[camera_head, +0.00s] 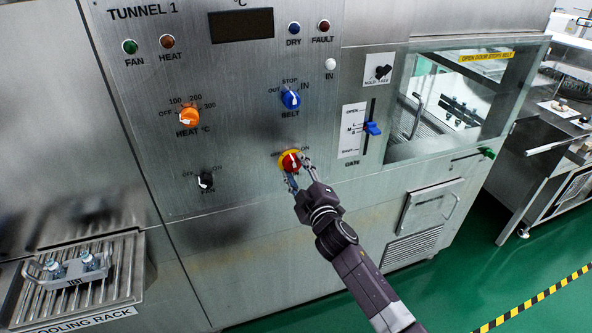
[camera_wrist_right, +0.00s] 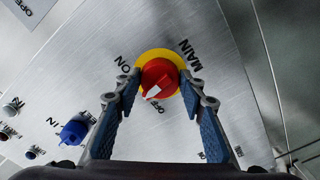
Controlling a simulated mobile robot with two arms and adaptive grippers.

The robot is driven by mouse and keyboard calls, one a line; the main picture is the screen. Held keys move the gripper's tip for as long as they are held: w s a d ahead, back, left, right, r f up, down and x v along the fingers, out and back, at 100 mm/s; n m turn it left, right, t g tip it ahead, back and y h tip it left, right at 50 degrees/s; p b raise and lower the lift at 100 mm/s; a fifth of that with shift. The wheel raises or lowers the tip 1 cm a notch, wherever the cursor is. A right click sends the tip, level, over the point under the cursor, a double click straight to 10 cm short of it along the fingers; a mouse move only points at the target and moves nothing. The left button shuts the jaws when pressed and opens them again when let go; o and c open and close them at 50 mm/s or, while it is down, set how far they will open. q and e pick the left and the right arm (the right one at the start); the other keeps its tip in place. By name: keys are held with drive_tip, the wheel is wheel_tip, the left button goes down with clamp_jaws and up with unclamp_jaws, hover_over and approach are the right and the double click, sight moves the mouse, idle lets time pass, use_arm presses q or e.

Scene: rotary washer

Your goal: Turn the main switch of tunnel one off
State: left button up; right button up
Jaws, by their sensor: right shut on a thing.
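The main switch of tunnel one is a red knob on a round yellow plate (camera_head: 283,156) on the steel panel. In the right wrist view the red knob (camera_wrist_right: 160,72) has a white pointer (camera_wrist_right: 152,91) angled down and left, between the words ON and OFF and nearer OFF. My right gripper (camera_head: 296,168) reaches up from below right. It is shut on the knob, with one finger on each side; in the wrist view its fingertips (camera_wrist_right: 158,80) flank the red part. My left gripper is not in view.
Above the switch is a blue belt knob (camera_head: 290,99). An orange heat knob (camera_head: 189,117) and a black fan knob (camera_head: 205,180) are to the left. A blue gate slider (camera_head: 373,128) is to the right. A cooling rack (camera_head: 120,262) juts out at lower left.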

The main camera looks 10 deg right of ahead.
drive_tip(key=n, duration=0.3)
drive_tip(key=shift+n, duration=2.2)
drive_tip(key=o, duration=1.2)
drive_tip(key=shift+c, duration=0.2)
drive_tip(key=shift+r, duration=0.1)
drive_tip(key=shift+s, duration=0.15)
drive_tip(key=s+d, duration=0.1)
drive_tip(key=s, duration=1)
drive_tip(key=shift+s+d, duration=0.3)
drive_tip(key=shift+d, duration=0.05)
